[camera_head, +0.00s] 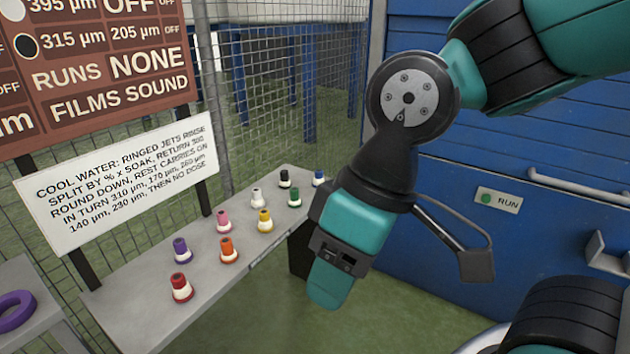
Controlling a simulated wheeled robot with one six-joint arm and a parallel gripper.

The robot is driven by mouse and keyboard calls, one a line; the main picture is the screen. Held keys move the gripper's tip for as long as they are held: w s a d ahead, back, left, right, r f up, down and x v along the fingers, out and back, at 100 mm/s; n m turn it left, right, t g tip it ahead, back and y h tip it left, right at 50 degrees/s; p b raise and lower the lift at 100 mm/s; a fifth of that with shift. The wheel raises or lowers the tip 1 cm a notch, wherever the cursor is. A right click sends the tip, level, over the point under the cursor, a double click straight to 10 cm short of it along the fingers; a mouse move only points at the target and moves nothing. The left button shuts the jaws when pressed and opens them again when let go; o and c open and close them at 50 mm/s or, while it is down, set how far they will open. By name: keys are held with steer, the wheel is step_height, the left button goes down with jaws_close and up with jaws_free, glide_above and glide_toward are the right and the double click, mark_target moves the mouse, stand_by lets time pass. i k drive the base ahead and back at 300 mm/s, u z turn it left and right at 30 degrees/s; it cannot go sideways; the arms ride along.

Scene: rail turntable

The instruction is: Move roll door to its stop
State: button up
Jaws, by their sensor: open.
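The roll door (457,205) appears to be the blue wall of horizontal slats on the right. A pale bar handle (580,188) runs along it near the right edge. My gripper (330,287) hangs in the middle of the view, pointing down, left of the handle and apart from it. It is open, with nothing seen in it. My arm hides part of the blue slats, and the door's full outline and its stop cannot be made out.
A plate marked RUN (497,200) with a green button is on the blue face. A grey bench (205,270) at left carries several coloured bottles. Signs (120,190) and wire mesh (265,120) stand behind it. A purple ring (14,310) lies at far left.

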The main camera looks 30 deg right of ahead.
mark_target(578, 142)
steer(key=z, duration=2.45)
steer(key=i, duration=0.8)
steer(key=u, duration=0.45)
